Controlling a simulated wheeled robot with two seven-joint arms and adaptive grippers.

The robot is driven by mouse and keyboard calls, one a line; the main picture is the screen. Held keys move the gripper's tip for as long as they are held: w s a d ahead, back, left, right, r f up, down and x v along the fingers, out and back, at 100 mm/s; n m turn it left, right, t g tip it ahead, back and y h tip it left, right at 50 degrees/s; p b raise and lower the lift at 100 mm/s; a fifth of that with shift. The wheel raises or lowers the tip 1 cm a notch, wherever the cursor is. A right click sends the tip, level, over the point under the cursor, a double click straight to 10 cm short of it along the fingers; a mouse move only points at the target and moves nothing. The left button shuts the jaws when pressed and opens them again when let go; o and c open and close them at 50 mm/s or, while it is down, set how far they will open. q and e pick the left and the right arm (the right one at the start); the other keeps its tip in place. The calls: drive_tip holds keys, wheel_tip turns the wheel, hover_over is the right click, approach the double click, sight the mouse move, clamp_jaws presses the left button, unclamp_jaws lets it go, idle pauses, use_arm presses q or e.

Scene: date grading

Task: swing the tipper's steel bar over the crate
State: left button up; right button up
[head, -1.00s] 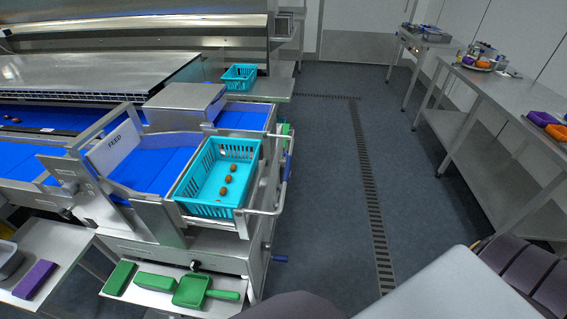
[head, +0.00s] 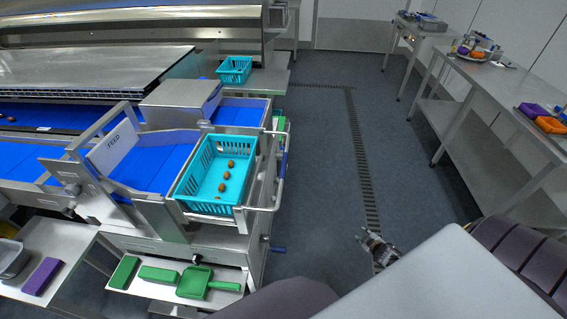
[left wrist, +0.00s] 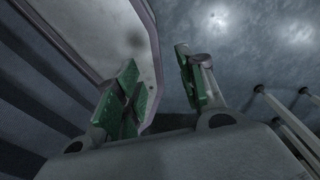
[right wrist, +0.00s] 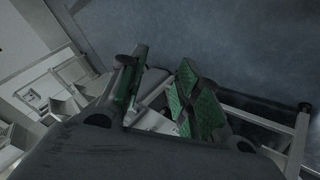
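The teal crate (head: 207,208) sits in the tipper (head: 180,222), upright, with several brown dates on its floor. The tipper's steel bar (head: 277,192) is a bent rail along the crate's right side; it stands beside the crate, and the crate's open top is uncovered. My right gripper (head: 375,245) is over the floor, right of the tipper and well apart from the bar. In the right wrist view its green-padded fingers (right wrist: 163,88) are apart and empty. My left gripper is outside the head view; in the left wrist view its fingers (left wrist: 160,85) are apart and empty.
A low shelf (head: 118,293) with green tools sticks out below the tipper's front. A blue-ended handle (head: 278,249) juts from its right side. Another teal crate (head: 235,70) stands behind. The grey floor (head: 322,150) is free up to the steel tables (head: 490,110) at right.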

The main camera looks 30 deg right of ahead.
sight(283, 164)
drive_tip(key=w+r+n+t+y, duration=0.25)
drive_tip(key=w+r, duration=0.35)
drive_tip(key=r, duration=0.5)
drive_tip(key=w+a+r+n+t+y+p, duration=0.1)
drive_tip(key=w+r+n+t, duration=0.4)
drive_tip(key=r, duration=0.6)
drive_tip(key=w+r+n+t+y, duration=0.1)
drive_tip(key=w+r+n, duration=0.1)
drive_tip(key=w+r, duration=0.8)
drive_tip(key=s+a+r+n+g+y, duration=0.35)
drive_tip(key=a+r+n+y, duration=0.75)
drive_tip(key=a+r, duration=0.45)
use_arm(q)
drive_tip(key=shift+s+d+r, duration=0.15)
drive_tip(key=shift+d+r, duration=0.55)
drive_tip(key=shift+r, duration=0.1)
use_arm(e)
drive_tip(key=s+a+n+g+y, duration=0.1)
drive_tip(key=s+a+n+g, duration=0.3)
drive_tip(key=s, duration=0.1)
drive_tip(key=shift+s+a+f, duration=0.15)
drive_tip(key=shift+a, duration=0.1)
drive_tip(key=shift+a+y, duration=0.15)
drive_tip(key=shift+y, duration=0.1)
